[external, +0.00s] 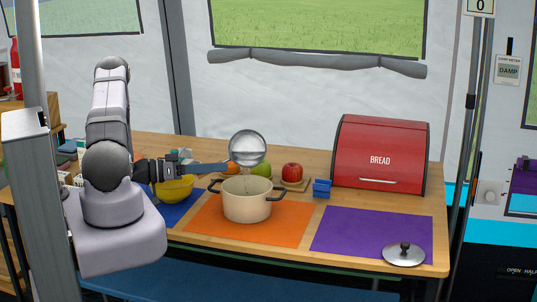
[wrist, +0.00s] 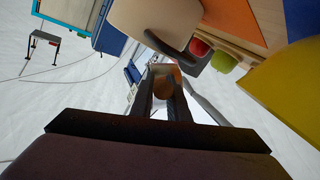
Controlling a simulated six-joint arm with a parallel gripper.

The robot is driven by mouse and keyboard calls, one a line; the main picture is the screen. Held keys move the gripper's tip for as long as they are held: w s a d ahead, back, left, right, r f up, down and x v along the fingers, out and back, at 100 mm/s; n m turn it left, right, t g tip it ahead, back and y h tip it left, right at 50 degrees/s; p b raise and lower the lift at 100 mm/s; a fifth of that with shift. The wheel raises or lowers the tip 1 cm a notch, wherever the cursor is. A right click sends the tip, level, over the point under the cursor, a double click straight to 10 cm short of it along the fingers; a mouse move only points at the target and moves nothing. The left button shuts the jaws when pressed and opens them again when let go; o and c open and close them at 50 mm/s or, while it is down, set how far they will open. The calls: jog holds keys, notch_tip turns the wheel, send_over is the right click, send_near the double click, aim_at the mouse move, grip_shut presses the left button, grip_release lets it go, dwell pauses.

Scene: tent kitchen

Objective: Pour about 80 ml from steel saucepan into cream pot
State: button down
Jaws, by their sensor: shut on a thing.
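The steel saucepan (external: 248,147) hangs in the air, strongly tilted, just above the cream pot. Its long grey-blue handle (external: 208,168) runs left to my gripper (external: 173,168), which is shut on it. In the wrist view my gripper (wrist: 166,97) has its two dark fingers close together. The cream pot (external: 247,201) stands upright on the orange mat (external: 290,228), with dark handles at both sides. It also shows in part at the top of the wrist view (wrist: 148,18). A stream of liquid and the levels inside both vessels cannot be made out clearly.
A yellow bowl (external: 174,189) stands left of the pot, below my gripper. A red apple (external: 292,172), green fruit (external: 261,170) and a blue block (external: 322,188) lie behind it. A red bread bin (external: 380,150) stands right. A lid (external: 404,254) lies on the purple mat (external: 365,233).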

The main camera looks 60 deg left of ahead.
jog(key=shift+m+b, duration=1)
jog(key=shift+b, duration=0.95)
